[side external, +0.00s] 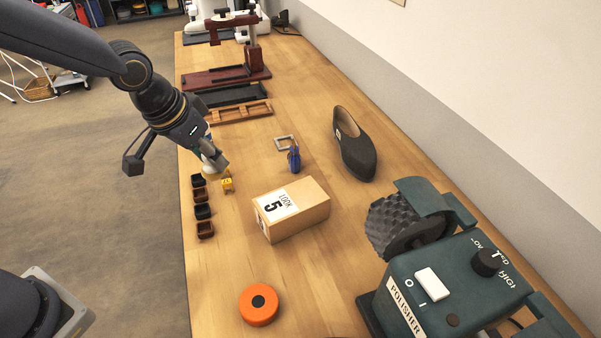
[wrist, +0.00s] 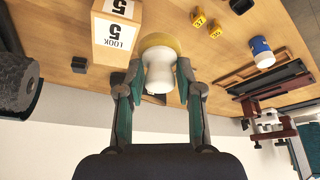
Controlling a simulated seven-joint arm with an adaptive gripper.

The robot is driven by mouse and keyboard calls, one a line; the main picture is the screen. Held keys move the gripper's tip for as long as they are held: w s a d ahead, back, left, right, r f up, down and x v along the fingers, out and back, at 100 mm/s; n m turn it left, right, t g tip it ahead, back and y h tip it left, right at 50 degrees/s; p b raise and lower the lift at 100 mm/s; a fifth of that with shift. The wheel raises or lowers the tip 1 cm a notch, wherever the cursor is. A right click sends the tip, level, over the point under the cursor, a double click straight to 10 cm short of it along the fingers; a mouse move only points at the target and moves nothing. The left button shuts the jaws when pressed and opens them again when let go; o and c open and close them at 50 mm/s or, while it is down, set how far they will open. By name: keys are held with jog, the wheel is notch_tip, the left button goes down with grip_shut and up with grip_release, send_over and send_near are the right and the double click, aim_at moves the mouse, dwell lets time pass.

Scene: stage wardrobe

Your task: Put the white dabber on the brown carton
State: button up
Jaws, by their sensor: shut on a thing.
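The white dabber (wrist: 158,72) has a waisted white body and a pale yellow round end. My gripper (wrist: 158,80) is shut on its body, one finger on each side, with the yellow end pointing away from the palm. In the side view the dabber (side external: 208,149) is mostly hidden by my gripper (side external: 215,160), near the table's left edge.
Several small dark blocks (side external: 204,212) line the left edge, beside a yellow piece (side external: 228,182). A blue item (side external: 294,160) and a black shoe (side external: 354,146) lie behind the carton. An orange disc (side external: 258,305) and green polisher (side external: 440,280) are nearer.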

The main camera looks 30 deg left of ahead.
jog(key=s+d+r+m, duration=0.2)
jog(key=s+d+r, duration=0.15)
jog(key=d, duration=0.25)
send_near(297, 194)
jog(key=shift+w+f+g+h, duration=0.3)
jog(key=shift+w+f+h, duration=0.15)
jog(key=shift+w, duration=0.35)
jog(key=shift+w+f, duration=0.15)
jog(key=shift+f, duration=0.1)
jog(key=shift+w+f+m, duration=0.1)
jog(key=shift+f+m, duration=0.2)
jog(key=shift+f, duration=1.25)
jog(key=shift+f, duration=0.2)
jog(key=o, duration=0.9)
jog(key=shift+o, duration=0.2)
